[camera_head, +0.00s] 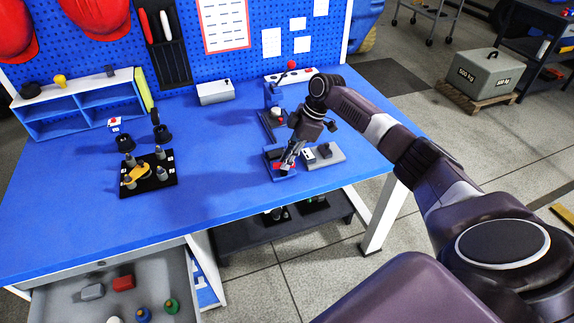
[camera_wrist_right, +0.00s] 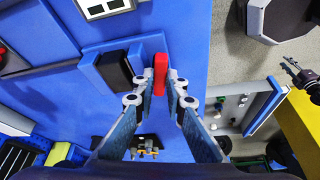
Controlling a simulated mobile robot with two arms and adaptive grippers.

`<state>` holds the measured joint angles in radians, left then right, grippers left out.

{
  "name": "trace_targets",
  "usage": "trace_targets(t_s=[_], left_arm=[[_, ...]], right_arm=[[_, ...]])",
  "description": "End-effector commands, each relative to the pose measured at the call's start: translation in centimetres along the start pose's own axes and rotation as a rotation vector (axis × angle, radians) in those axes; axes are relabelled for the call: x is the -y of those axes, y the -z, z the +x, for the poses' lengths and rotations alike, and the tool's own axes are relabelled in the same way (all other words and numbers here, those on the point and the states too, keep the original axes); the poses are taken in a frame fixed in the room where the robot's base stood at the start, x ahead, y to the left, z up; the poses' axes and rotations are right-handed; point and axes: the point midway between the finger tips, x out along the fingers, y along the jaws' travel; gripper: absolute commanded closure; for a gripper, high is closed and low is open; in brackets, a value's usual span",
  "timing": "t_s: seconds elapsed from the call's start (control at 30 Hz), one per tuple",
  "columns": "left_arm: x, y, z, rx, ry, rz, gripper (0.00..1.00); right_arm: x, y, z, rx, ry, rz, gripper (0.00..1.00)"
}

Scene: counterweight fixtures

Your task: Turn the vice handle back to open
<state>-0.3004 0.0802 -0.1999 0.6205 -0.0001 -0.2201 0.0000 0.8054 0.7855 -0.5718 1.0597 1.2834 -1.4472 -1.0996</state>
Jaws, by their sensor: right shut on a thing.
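The vice (camera_head: 287,177) is a small blue block near the front right edge of the blue table. Its handle (camera_wrist_right: 160,70) is a short red bar beside a dark block on the blue body in the right wrist view. My right gripper (camera_head: 287,164) reaches down over the vice. In the right wrist view its fingertips (camera_wrist_right: 160,86) are closed on either side of the red handle. In the head view the gripper partly hides the handle and vice. My left gripper is not in view.
A grey fixture (camera_head: 325,156) stands just right of the vice, and a fixture with a red-topped lever (camera_head: 273,124) stands behind it. A black plate with several pegs (camera_head: 148,184) is at left. The table between is clear. An open drawer (camera_head: 60,290) is at lower left.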

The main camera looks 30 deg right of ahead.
Motion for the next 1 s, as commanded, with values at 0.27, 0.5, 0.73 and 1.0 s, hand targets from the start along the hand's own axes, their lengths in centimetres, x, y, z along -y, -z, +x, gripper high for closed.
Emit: trace_targets(t_s=[0.27, 0.5, 0.73, 1.0], left_arm=[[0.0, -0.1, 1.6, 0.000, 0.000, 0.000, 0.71], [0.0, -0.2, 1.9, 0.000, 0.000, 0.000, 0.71], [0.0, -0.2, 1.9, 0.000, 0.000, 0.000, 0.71], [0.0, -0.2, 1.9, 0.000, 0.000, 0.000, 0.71]], right_arm=[[-0.2, 0.0, 0.1, -0.002, 0.047, -0.119, 1.00], [-0.2, 0.1, 0.0, 0.000, 0.062, -0.158, 1.00], [-0.2, 0.1, -0.1, 0.001, 0.064, -0.162, 1.00], [-0.2, 0.0, -0.1, 0.001, 0.064, -0.161, 0.78]])
